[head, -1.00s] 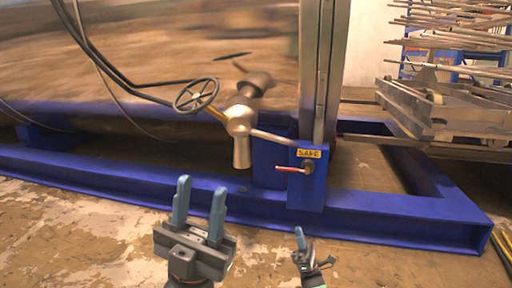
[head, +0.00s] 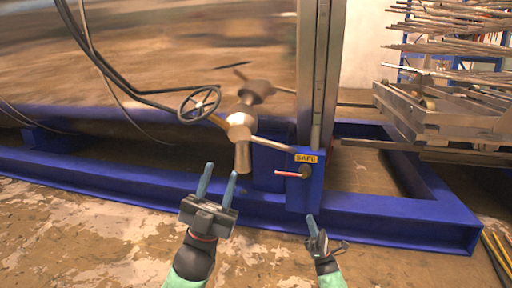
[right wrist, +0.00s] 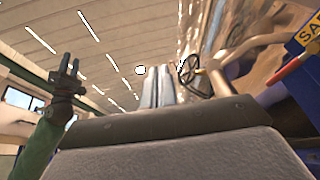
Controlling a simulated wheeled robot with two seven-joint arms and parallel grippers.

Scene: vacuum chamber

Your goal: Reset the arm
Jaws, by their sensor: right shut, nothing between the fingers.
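My left gripper (head: 217,187) is open and empty in the head view, its two blue fingers apart and pointing up in front of the blue frame. My left arm also shows at the left of the right wrist view (right wrist: 72,72). My right gripper (head: 312,228) is lower and further right in the head view, its blue fingers together with nothing between them. Its fingers stand side by side at the middle of the right wrist view (right wrist: 155,86). Both grippers are apart from the chamber and its fittings.
A metal chamber (head: 150,65) rests on a blue frame (head: 110,174). It carries a handwheel (head: 198,104) and a metal valve (head: 240,125). A blue box with a SAFE label (head: 306,158) and red handle (head: 290,174) is near my grippers. Metal rods (head: 450,45) fill the upper right. The floor in front is open.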

